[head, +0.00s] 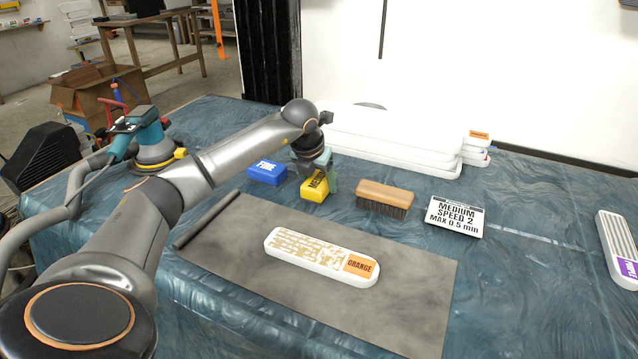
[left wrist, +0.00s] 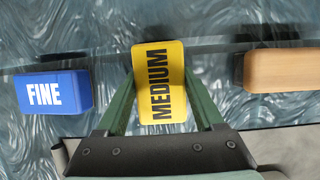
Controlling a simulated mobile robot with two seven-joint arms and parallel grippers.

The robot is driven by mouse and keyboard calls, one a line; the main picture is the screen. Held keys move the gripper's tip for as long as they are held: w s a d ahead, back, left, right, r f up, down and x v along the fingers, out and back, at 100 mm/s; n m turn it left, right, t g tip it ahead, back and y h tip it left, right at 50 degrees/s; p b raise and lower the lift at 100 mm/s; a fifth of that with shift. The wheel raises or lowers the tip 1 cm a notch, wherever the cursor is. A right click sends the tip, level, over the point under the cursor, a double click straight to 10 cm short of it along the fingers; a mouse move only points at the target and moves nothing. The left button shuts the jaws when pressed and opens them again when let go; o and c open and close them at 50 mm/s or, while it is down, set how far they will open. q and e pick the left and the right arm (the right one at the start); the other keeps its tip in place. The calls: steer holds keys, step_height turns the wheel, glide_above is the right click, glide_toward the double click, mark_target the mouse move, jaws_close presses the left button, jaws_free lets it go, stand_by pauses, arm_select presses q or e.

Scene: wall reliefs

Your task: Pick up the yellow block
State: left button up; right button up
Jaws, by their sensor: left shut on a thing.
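The yellow block (head: 314,188), marked MEDIUM, is by the far edge of the grey mat, between a blue block and a wooden brush. My left gripper (head: 318,172) comes down on it from above. In the left wrist view the yellow block (left wrist: 160,82) sits between the two green fingers of my left gripper (left wrist: 160,100), which are shut on its sides. I cannot tell whether the block touches the table. My right gripper is not in view.
A blue block (head: 267,172) marked FINE lies close on the left, the wooden brush (head: 384,198) on the right. The mat (head: 400,310) bears a white ORANGE panel (head: 310,262). A MEDIUM SPEED 2 card (head: 455,216), stacked white panels (head: 390,140) and a sander (head: 152,145) stand around.

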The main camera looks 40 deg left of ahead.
mark_target(321, 177)
arm_select(q)
steer(key=r, duration=0.4)
steer(key=shift+s+d+p, duration=0.1)
steer(key=shift+s+p, duration=0.1)
steer(key=shift+p, duration=0.2)
steer(key=s+d+r, duration=0.6)
steer(key=s+r, duration=0.3)
steer(key=s, duration=0.3)
steer(key=shift+p, duration=0.3)
steer(key=shift+d, duration=0.1)
steer(key=o, duration=0.9)
steer(key=c, duration=0.7)
